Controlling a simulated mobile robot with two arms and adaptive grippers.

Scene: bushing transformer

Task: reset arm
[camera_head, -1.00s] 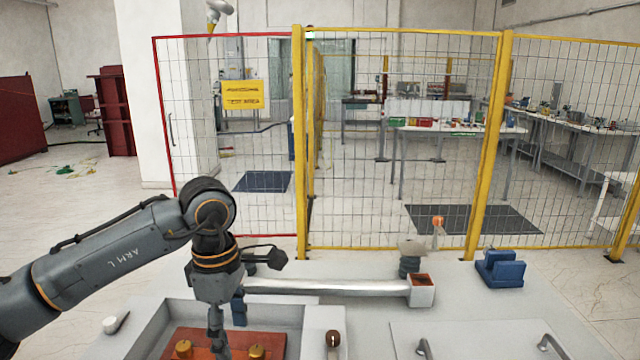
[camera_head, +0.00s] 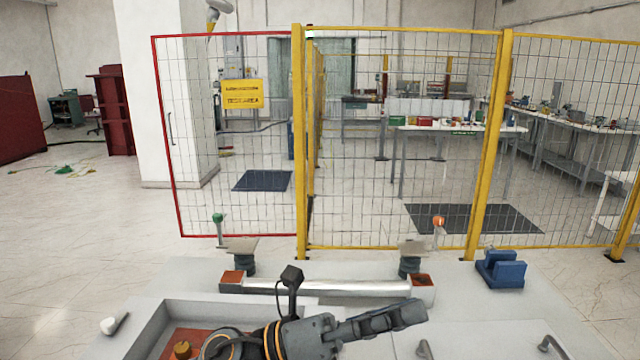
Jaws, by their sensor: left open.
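My left gripper (camera_head: 416,313) points to the right over the front of the grey workbench, with its fingers open. It appears empty. Its wrist and arm (camera_head: 300,338) cover part of the recess and the panel behind them. A silvery horizontal bar (camera_head: 325,286) runs between two end blocks with orange-brown tops, the left block (camera_head: 232,281) and the right block (camera_head: 421,283). The gripper is in front of the bar in the picture; I cannot tell the gap between them. My right gripper is not in view.
A recess (camera_head: 150,325) holds a brown board with a brass knob (camera_head: 182,349). Dark posts stand behind the bar, with a green knob (camera_head: 217,217) and an orange knob (camera_head: 438,221) nearby. A blue block (camera_head: 502,268) and a handled panel are at right. A yellow mesh fence (camera_head: 390,247) closes the back.

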